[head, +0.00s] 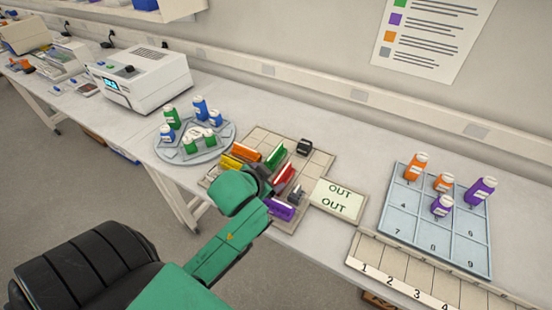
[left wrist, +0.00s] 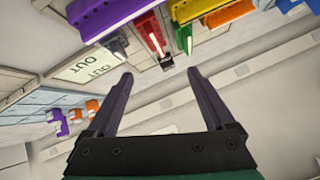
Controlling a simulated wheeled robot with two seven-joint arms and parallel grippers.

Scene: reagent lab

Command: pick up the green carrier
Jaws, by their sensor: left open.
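The green carrier (head: 276,155) stands on a tan gridded board (head: 318,163), between the orange and yellow carriers on its left and the red carrier (head: 285,175) on its right. In the left wrist view the green carrier (left wrist: 184,37) shows beyond the fingertips, beside the red carrier (left wrist: 147,35). My left gripper (left wrist: 161,74) is open, with nothing between its fingers. In the head view my left gripper (head: 264,186) is over the near part of the board, nearer than the green carrier and apart from it. My right gripper is not in view.
A purple carrier (head: 280,209) lies close to my left gripper. A small dark block (head: 304,147) stands on the board's far side. A round tray (head: 226,142) with blue and green bottles is left; an OUT card (head: 337,199) and blue gridded tray (head: 404,226) are right.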

